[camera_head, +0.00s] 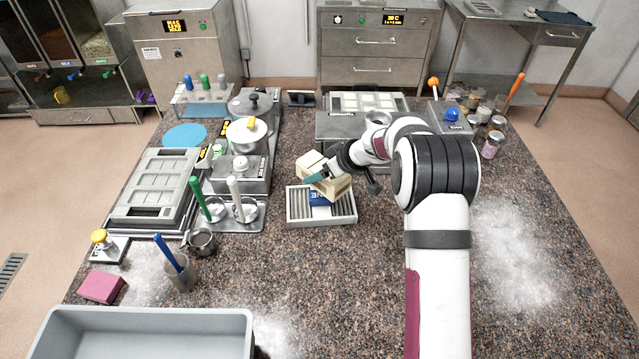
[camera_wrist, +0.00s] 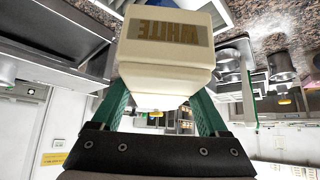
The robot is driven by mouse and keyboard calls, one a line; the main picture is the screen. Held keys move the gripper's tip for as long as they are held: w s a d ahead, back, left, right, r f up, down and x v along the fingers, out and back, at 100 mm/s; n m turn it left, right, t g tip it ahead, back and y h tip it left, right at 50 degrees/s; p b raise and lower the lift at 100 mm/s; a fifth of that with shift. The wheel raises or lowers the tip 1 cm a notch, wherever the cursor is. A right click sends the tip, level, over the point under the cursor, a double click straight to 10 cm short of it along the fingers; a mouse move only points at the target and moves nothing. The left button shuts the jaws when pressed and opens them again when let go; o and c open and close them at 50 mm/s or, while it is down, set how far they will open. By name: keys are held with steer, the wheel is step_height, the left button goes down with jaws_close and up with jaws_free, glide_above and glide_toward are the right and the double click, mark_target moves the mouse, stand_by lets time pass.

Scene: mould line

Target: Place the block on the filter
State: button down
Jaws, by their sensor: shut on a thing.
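My gripper (camera_head: 315,176) is shut on a cream block (camera_head: 336,187) above a ribbed grey tray (camera_head: 345,210). In the wrist view the block (camera_wrist: 165,60) bears the word WHITE and sits between the green fingers of my gripper (camera_wrist: 160,97). No thing in view is clearly marked as the filter; a white round top with a yellow piece (camera_head: 247,133) sits on a machine left of the tray.
Left of the tray stand a green-handled tool (camera_head: 198,193), a metal jug (camera_head: 202,241) and a cup with a blue-handled tool (camera_head: 180,274). A mould machine (camera_head: 150,195) is farther left. Jars (camera_head: 492,144) stand at the back right. The counter in front of the tray is clear.

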mark_target(319, 184)
steer(key=shift+w+a+f, duration=0.1)
steer(key=shift+a+f, duration=0.1)
steer(key=shift+f, duration=0.9)
steer(key=shift+w+a+f, duration=0.1)
steer(key=shift+a+f, duration=0.05)
steer(key=shift+f, duration=0.95)
jaws_free()
steer(key=shift+s+f, duration=0.1)
steer(key=shift+f, duration=0.05)
